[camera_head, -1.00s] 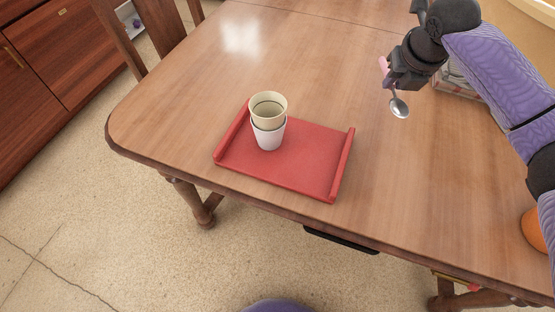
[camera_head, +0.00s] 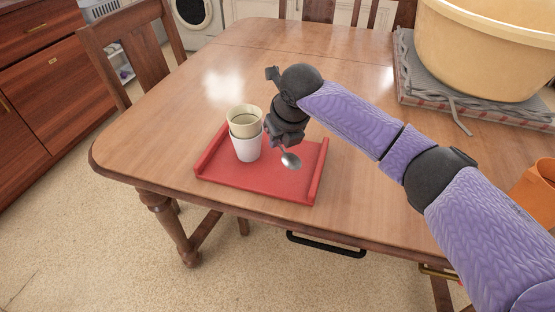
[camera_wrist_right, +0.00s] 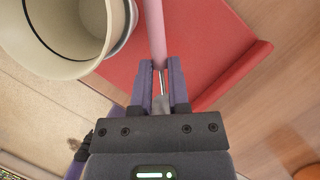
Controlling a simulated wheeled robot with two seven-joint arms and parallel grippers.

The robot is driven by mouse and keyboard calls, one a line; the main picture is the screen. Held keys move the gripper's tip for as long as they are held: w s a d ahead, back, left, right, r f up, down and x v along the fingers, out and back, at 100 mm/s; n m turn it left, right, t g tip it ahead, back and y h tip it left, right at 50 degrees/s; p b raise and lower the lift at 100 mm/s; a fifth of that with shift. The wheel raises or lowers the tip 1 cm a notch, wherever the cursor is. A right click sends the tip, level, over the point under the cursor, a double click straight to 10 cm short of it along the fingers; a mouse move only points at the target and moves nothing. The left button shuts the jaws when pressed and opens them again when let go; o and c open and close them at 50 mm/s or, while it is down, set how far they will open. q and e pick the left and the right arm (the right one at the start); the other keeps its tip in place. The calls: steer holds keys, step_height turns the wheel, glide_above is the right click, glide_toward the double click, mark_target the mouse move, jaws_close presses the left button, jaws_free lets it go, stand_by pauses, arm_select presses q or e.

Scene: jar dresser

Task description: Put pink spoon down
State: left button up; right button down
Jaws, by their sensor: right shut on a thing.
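The pink spoon has a silver bowl (camera_head: 291,161) that hangs below my right gripper (camera_head: 274,146) in the head view. Its pink handle (camera_wrist_right: 155,30) shows in the right wrist view, held between the fingers of the gripper (camera_wrist_right: 160,85), which is shut on it. The spoon is over the red tray (camera_head: 230,187), just right of the stacked cups. Whether the bowl touches the tray I cannot tell. The upper cup is cream (camera_head: 243,122) and sits in a white cup (camera_head: 247,151) on the tray. My left gripper is not in view.
The red tray lies near the front edge of the wooden table (camera_head: 190,110). A large cream tub (camera_head: 480,50) stands on a grey cloth (camera_head: 410,75) at the back right. An orange object (camera_head: 538,190) is at the right edge. The table left of the tray is clear.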

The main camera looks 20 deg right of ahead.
mark_target(279, 164)
step_height(279, 164, down, 5)
steer(key=shift+r+b, duration=0.1)
steer(key=shift+b, duration=0.95)
steer(key=shift+r, duration=0.15)
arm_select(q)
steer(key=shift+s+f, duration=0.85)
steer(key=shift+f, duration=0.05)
arm_select(e)
steer(key=c, duration=0.6)
jaws_free()
steer(key=p+v, duration=0.7)
steer(key=v, duration=0.4)
steer(key=shift+r, duration=0.35)
steer(key=shift+s+r, duration=0.2)
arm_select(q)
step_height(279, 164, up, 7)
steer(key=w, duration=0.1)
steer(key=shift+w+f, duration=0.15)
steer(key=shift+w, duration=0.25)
arm_select(e)
steer(key=shift+f, duration=0.1)
